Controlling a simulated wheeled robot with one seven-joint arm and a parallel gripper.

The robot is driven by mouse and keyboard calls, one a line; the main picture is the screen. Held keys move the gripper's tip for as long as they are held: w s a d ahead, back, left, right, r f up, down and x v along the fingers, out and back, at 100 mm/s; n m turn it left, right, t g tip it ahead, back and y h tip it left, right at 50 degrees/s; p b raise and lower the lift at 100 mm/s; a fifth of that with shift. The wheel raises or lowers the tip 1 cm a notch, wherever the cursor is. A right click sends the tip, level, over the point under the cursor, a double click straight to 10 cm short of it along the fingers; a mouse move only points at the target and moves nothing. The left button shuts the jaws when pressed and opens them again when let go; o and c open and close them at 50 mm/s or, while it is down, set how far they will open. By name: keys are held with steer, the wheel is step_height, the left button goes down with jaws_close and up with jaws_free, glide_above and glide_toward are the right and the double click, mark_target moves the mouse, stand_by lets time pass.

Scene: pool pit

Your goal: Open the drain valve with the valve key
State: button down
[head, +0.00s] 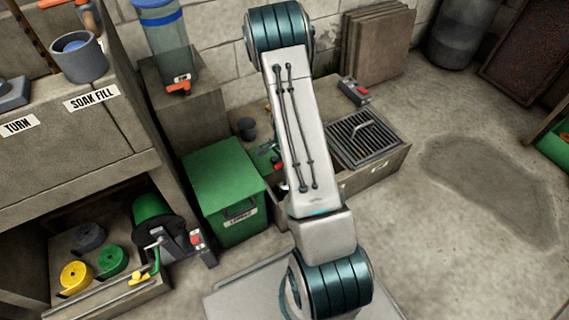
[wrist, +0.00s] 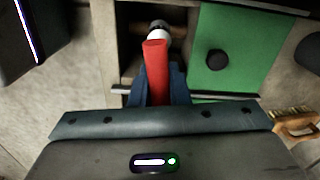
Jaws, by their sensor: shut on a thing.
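In the wrist view my gripper (wrist: 158,92) is shut on a red handle (wrist: 156,68), with a dark blue finger on each side. The handle looks like part of the valve key. It ends in a white and grey metal head (wrist: 159,30) over a dark opening (wrist: 135,45) in a box. A brownish bar shows behind the head. I cannot tell whether the head sits on the drain valve, which I cannot make out. In the head view my arm hides the gripper and most of this opening.
A green panel with a black knob (wrist: 216,60) lies right of the opening; a brush (wrist: 294,122) is further right. In the head view, a grate (head: 364,137), a green bin (head: 222,190) and a shelf of coiled straps (head: 75,275) surround my arm. Floor at right is clear.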

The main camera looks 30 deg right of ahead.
steer(key=shift+f+b, duration=0.5)
steer(key=shift+f, duration=0.3)
stand_by(0.4)
steer(key=shift+n, duration=9.4)
steer(key=shift+r, duration=0.2)
